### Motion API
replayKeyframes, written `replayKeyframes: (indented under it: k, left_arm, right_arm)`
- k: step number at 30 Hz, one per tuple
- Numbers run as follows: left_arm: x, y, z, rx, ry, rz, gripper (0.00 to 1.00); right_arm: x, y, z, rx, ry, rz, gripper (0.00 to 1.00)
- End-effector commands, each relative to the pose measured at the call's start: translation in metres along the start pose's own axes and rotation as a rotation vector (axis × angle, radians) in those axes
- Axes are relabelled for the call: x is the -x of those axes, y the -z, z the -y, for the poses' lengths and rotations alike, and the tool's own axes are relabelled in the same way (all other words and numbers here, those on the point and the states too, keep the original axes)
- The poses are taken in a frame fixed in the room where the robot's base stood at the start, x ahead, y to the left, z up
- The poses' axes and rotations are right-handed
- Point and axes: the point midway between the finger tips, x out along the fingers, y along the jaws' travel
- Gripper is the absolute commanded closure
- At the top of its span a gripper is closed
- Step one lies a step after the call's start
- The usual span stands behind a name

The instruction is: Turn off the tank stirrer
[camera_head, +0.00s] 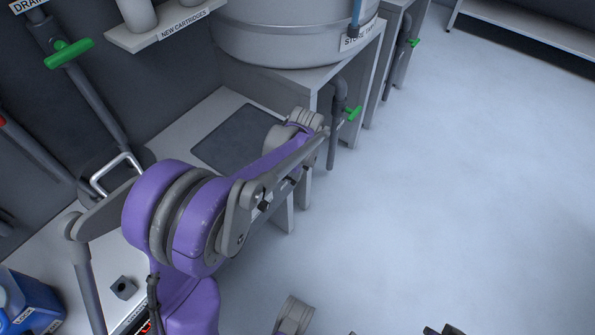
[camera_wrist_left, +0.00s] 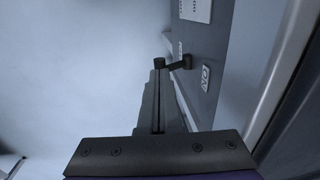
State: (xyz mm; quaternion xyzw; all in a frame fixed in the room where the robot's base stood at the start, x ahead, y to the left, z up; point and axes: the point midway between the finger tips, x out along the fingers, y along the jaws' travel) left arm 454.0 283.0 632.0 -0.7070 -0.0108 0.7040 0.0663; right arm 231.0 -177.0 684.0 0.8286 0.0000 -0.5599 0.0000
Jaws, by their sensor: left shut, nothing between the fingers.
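In the left wrist view a dark lever switch (camera_wrist_left: 184,62) with a round knob at its end sticks out from a grey panel, between two small white labels, the nearer one seeming to read ON. My left gripper (camera_wrist_left: 158,78) is shut and empty, its fingertips close to the knob; I cannot tell whether they touch. In the head view my purple left arm reaches up to the bench end below the grey tank (camera_head: 285,35), and the switch is not visible there. Only dark parts at the bottom edge may belong to my right gripper.
A pipe with a green valve handle (camera_head: 352,113) stands by the bench end. A dark mat (camera_head: 238,138) lies on the bench. Another green handle (camera_head: 68,53) is on the wall pipe. A blue container (camera_head: 28,303) is at lower left. The floor at right is clear.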

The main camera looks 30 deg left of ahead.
Motion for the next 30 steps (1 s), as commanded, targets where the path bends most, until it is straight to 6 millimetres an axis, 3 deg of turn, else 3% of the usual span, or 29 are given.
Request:
replayKeyframes:
  k: [22, 30]
  left_arm:
    - [-0.004, 0.000, -0.006, -0.001, 0.086, 0.000, 1.00]
    - [-0.011, 0.001, -0.014, -0.005, 0.198, -0.001, 1.00]
  right_arm:
    - [-0.003, -0.001, 0.000, 0.000, 0.000, 0.001, 1.00]
    - [-0.008, -0.002, 0.000, 0.000, 0.000, 0.002, 1.00]
